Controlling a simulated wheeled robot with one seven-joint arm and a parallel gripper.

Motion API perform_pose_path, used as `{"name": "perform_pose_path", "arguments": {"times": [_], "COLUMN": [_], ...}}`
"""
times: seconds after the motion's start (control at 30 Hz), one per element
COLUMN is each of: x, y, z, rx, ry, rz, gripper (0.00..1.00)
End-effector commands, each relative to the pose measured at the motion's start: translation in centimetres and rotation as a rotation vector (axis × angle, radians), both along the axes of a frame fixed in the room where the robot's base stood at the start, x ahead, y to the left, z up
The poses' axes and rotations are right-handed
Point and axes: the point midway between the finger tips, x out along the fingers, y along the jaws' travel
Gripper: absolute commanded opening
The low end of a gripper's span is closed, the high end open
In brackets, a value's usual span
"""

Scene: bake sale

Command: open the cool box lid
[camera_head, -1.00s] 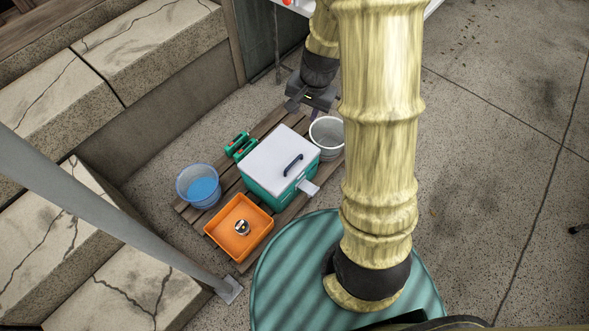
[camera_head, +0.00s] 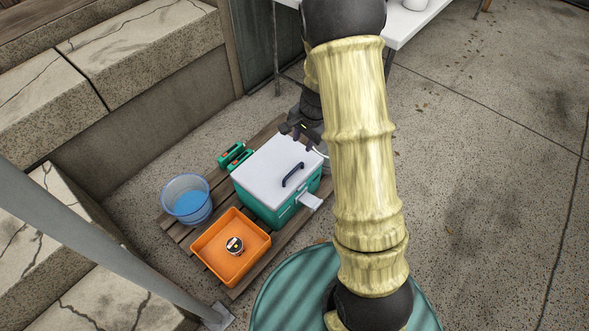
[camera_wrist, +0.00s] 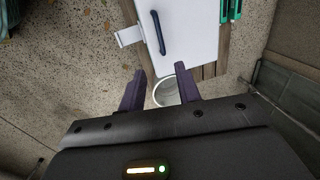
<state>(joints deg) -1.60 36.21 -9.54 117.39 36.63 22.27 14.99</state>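The cool box (camera_head: 262,206) is teal with a white lid (camera_head: 272,172), which lies shut on top. A dark bar handle (camera_head: 293,175) is fixed on the lid near its right side. In the wrist view the lid (camera_wrist: 195,32) and handle (camera_wrist: 158,32) show at the top, beyond my fingertips. My gripper (camera_head: 309,142) is by the lid's far right corner in the head view. In the wrist view my gripper (camera_wrist: 159,76) has its two dark fingers apart with nothing between them. It does not touch the handle.
A blue-lined bucket (camera_head: 187,200) and an orange tray (camera_head: 222,262) holding a small round tin (camera_head: 234,245) stand left of the box. Green items (camera_head: 235,156) lie behind it. A pale bucket (camera_wrist: 166,92) shows beyond my fingers. A wooden pallet (camera_head: 178,229) lies underneath.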

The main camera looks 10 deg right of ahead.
Motion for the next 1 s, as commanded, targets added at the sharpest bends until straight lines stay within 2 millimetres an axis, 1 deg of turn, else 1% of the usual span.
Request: {"name": "perform_pose_path", "arguments": {"times": [0.13,0.27,1.0], "x": [0.0,0.2,2.2], "y": [0.0,0.2,1.6], "z": [-0.4,-1.6,-14.3], "rx": [-0.001,-0.001,0.000], "ry": [0.001,0.001,0.001], "rz": [0.001,0.001,0.002], "gripper": [0.33,0.33,0.33]}}
